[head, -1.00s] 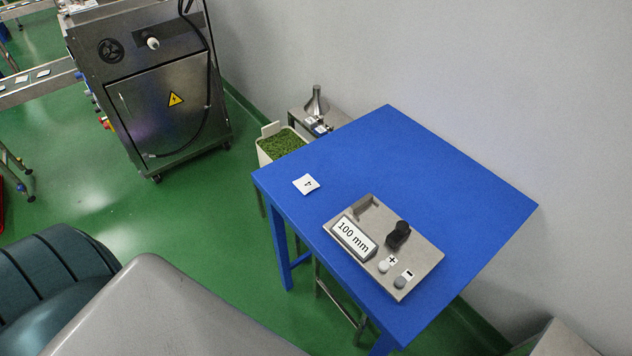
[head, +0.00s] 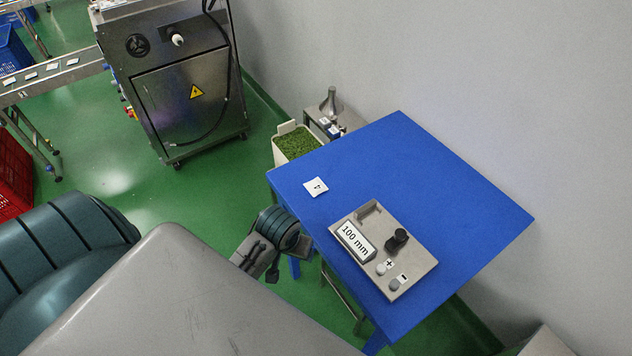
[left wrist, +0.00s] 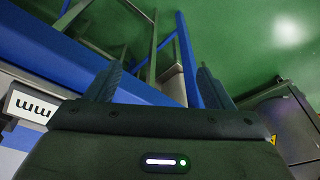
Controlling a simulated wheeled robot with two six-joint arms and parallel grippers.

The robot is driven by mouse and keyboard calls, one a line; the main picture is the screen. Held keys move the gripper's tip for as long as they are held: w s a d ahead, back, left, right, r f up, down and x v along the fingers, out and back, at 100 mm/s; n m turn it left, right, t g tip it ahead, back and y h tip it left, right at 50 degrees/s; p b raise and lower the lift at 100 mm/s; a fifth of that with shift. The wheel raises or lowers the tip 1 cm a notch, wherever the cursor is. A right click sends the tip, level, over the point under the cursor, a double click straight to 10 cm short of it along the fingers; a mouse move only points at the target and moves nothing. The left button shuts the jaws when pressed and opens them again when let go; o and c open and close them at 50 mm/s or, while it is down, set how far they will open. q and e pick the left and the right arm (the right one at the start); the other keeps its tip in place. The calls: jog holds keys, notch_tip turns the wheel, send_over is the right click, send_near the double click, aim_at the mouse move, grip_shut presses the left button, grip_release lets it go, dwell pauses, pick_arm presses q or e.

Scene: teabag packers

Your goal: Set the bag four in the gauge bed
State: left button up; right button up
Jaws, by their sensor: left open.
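Bag four, a small white square marked 4 (head: 316,187), lies flat on the blue table (head: 450,195) near its left edge. The grey gauge (head: 412,274) sits on the table to its lower right, with a "100 mm" display (head: 354,241), a black knob and plus and minus buttons. A raised, notched part (head: 368,210) is at its upper left; no bag is seen on it. My left gripper (left wrist: 158,74) is open and empty in the left wrist view. In the head view my left wrist is beside the table's left edge, fingers hard to make out. My right gripper is not in view.
A bin of green material (head: 297,143) and a small metal stand (head: 330,112) are behind the table's left corner. A steel cabinet (head: 185,95) stands further left. The table's right half is clear; a wall is behind it.

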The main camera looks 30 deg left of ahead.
pick_arm(q)
jog(key=w+a+r+n, duration=0.1)
jog(key=w+n, duration=0.1)
jog(key=w, duration=0.2)
jog(key=w+a+r+n+g, duration=0.1)
jog(key=w+r+n, duration=0.1)
jog(key=w, duration=0.3)
jog(key=w+a+r+n, duration=0.1)
jog(key=w+r+n, duration=0.1)
jog(key=w, duration=0.3)
jog(key=shift+r, duration=0.2)
jog(key=w+a+r+n+g, duration=0.1)
jog(key=w+a+r+n, duration=0.1)
jog(key=w+r+n, duration=0.45)
jog(key=m+b, duration=0.2)
jog(key=b, duration=0.3)
send_over(319, 189)
jog(key=shift+h, duration=0.4)
jog(key=f, duration=0.7)
jog(key=shift+w+d+f, duration=0.1)
jog(key=shift+w+d, duration=0.05)
jog(key=shift+w, duration=0.2)
jog(key=f+b, duration=0.3)
jog(key=shift+s, duration=0.3)
jog(key=shift+f, duration=1.1)
jog(key=c, duration=1)
jog(key=shift+c, duration=0.4)
jog(key=shift+r, duration=0.15)
jog(key=shift+c, duration=0.6)
